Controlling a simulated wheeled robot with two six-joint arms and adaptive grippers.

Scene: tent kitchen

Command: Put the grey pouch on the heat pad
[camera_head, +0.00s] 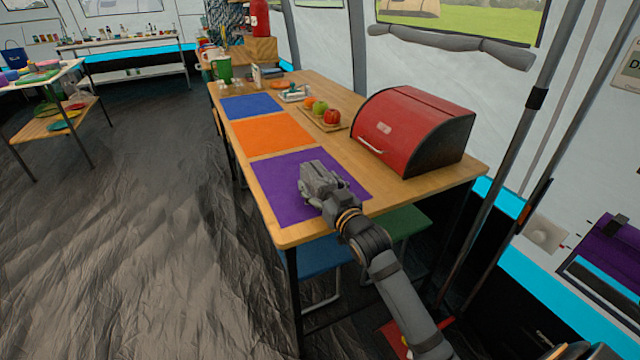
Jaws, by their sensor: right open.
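My right gripper (314,172) is over the purple mat (276,188) at the near end of the wooden table. It is open. An orange mat (270,134) and a blue mat (251,106) lie in a row behind the purple one. I cannot tell whether any of these is the heat pad. My left gripper is out of view.
A red bread box (398,125) stands on the wooden table (350,162) to the right. A board with fruit, including a red tomato-like one (332,117), lies behind it. Stools are under the table (325,258). Open floor (150,230) lies to the left.

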